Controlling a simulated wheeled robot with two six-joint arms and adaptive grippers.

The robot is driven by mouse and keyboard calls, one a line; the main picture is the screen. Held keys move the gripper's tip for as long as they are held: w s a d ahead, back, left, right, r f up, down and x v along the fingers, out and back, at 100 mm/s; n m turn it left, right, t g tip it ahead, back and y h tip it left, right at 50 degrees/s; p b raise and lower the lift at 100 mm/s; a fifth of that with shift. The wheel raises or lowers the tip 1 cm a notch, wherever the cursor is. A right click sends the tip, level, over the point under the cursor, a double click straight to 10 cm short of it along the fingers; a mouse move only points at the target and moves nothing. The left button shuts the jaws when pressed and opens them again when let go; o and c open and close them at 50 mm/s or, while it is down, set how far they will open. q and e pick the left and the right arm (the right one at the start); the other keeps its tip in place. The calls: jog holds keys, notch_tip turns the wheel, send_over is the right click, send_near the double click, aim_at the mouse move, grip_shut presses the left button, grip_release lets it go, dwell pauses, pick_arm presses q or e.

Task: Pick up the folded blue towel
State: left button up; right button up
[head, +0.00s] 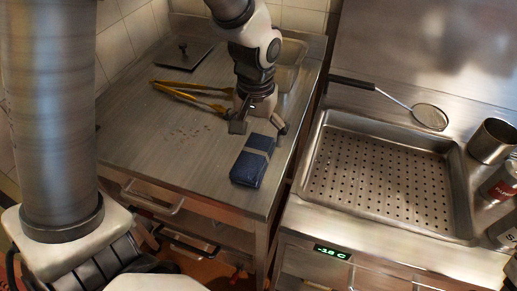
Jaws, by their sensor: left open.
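The folded blue towel (248,168) lies on the steel counter near its front right part, with a lighter band across it. My left gripper (258,128) hangs over the far end of the towel, pointing down. Its fingers are spread apart, one on each side of the towel's far end. I cannot tell whether they touch the towel. The gripper partly hides the far end of the towel. My right gripper is not in view.
Yellow-handled tongs (188,95) lie left of the gripper, and a dark square lid (182,54) lies behind them. The counter's left front is clear apart from small red specks.

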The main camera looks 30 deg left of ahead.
aim_at(254, 155)
pick_arm(q)
jog(key=f, duration=0.5)
jog(key=shift+s+f, duration=0.3)
jog(key=shift+f, duration=0.05)
jog(key=shift+s+r, duration=0.1)
jog(key=shift+s, duration=0.1)
jog(key=shift+c, duration=1.3)
jog(key=c, duration=1)
